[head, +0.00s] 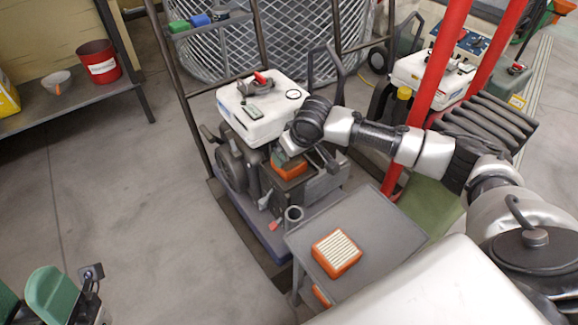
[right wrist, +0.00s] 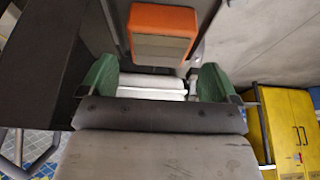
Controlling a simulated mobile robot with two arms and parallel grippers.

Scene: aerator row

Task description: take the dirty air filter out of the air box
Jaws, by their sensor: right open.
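The dirty air filter (head: 290,170) has an orange frame and sits in the dark air box (head: 318,186) of the engine unit. In the right wrist view the orange filter (right wrist: 163,20) shows a dull grey-brown face, beyond and between my fingers. My right gripper (right wrist: 156,78) is open, its two green fingers apart with nothing seen between them. In the head view it is just above the air box, partly hidden by its own wrist. A filter with clean pale pleats (head: 337,251) lies on the grey side table. My left gripper (head: 40,292) is at the lower left, away from the unit; its opening is unclear.
The grey side table (head: 385,232) stands in front of the air box, with another orange item (head: 321,295) below its top. A white cover (head: 262,108) tops the unit. Red posts (head: 440,70) stand close to my right arm. The floor at left is clear.

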